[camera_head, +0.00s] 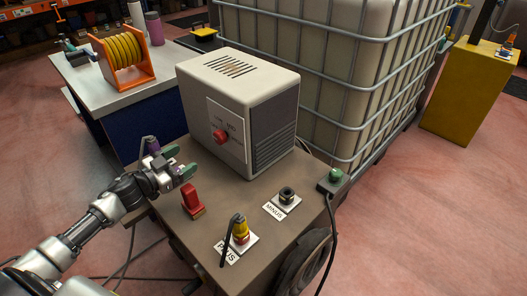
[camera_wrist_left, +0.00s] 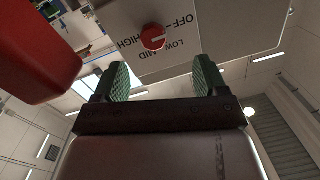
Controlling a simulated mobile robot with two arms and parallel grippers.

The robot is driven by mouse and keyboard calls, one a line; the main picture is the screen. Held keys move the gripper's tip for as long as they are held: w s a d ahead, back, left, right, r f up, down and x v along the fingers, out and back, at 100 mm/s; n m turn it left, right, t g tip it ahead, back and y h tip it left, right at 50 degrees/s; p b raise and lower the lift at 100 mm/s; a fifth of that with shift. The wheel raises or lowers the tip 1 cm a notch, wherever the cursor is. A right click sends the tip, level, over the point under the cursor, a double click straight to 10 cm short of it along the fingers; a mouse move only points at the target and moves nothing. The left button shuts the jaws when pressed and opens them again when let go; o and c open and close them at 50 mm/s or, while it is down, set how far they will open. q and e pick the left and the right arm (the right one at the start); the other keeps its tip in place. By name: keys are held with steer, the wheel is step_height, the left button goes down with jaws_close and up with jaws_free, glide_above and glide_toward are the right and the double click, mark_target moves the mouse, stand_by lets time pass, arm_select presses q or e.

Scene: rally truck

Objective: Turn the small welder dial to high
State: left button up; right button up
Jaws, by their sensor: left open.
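The small red welder dial (camera_head: 220,137) sits on a white panel on the front of the beige welder box (camera_head: 238,95). In the left wrist view the dial (camera_wrist_left: 153,37) shows near the top, beyond the fingers, with OFF, LOW, MID and HIGH lettering around it. I cannot tell which mark it points to. My left gripper (camera_head: 181,161) is open and empty, in front of and lower left of the dial, apart from it. Its two green pads (camera_wrist_left: 163,80) stand either side of a gap. My right gripper is not in view.
A red upright handle (camera_head: 192,202) stands on the cart top close to my left gripper and looms large at the left wrist view's upper left (camera_wrist_left: 35,50). The PLUS connector (camera_head: 239,229) and MINUS socket (camera_head: 286,195) are at the front. A caged tank (camera_head: 340,75) stands behind.

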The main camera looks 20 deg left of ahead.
mark_target(217, 139)
arm_select(q)
steer(key=shift+m+h, duration=0.4)
steer(key=shift+h, duration=0.1)
steer(key=x, duration=0.4)
steer(key=r+x, duration=0.1)
steer(key=x, duration=0.3)
steer(key=d+x, duration=0.1)
steer(key=x, duration=0.3)
steer(key=shift+s+r+b, duration=0.2)
steer(key=shift+r+b, duration=0.05)
steer(key=shift+b, duration=0.1)
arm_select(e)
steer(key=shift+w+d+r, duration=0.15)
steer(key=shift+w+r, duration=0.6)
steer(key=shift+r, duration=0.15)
arm_select(q)
steer(key=shift+d, duration=0.1)
steer(key=c, duration=0.9)
